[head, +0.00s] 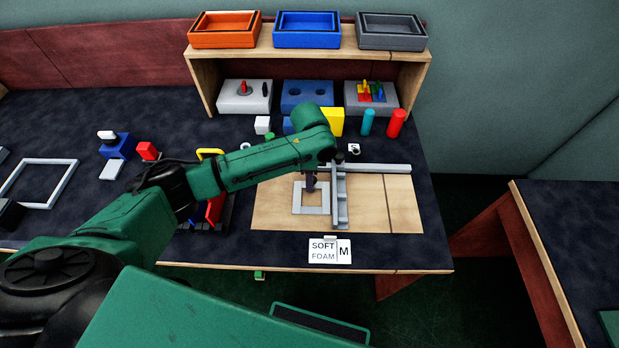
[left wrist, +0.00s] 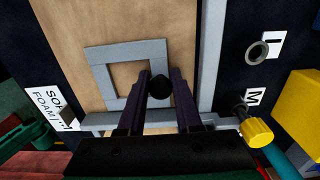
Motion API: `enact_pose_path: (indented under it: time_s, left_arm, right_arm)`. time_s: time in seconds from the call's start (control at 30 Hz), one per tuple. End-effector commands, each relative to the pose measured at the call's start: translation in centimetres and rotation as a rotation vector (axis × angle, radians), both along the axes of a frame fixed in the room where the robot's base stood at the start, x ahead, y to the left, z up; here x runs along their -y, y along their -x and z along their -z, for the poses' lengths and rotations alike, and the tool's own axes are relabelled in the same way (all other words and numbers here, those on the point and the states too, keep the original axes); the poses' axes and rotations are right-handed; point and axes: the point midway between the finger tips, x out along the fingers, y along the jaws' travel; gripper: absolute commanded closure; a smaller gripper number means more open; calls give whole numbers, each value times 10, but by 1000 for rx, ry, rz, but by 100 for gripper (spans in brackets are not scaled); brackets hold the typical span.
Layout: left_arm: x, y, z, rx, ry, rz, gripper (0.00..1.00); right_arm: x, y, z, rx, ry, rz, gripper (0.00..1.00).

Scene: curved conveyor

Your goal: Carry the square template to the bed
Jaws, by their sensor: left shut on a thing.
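The square template (head: 298,199), a light grey square frame with an open middle, is over the left part of the wooden bed (head: 405,205). It looks level; I cannot tell whether it rests on the wood or hangs just above it. My left gripper (head: 311,184) is at its far side, pointing down. In the left wrist view the gripper (left wrist: 159,98) is shut on a dark round knob (left wrist: 159,87) at one side of the template (left wrist: 101,78). My right gripper is not in view.
A grey bar (head: 341,205) crosses the bed just right of the template, and a long grey rail (head: 385,168) runs along its far edge. A white "SOFT FOAM" card (head: 323,250) lies in front. Red (head: 396,123) and teal (head: 368,123) cylinders stand behind. The bed's right part is clear.

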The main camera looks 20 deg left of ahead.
Motion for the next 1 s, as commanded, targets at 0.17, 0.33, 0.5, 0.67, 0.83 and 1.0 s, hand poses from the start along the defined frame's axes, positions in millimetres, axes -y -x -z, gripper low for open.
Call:
enact_pose_path:
  time_s: [0.17,0.33,0.5,0.67,0.83,1.0]
  left_arm:
    - [0,0,0,0,0,0,100]
    - [0,0,0,0,0,-1,37]
    - [0,0,0,0,0,-1,37]
    - [0,-1,-6,1,2,-1,37]
    - [0,-1,-41,4,2,0,37]
    - [0,-1,-89,4,2,0,37]
  right_arm:
    - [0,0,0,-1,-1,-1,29]
    - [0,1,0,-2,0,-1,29]
    - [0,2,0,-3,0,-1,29]
    - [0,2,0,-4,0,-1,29]
    - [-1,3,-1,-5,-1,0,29]
    - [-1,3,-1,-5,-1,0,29]
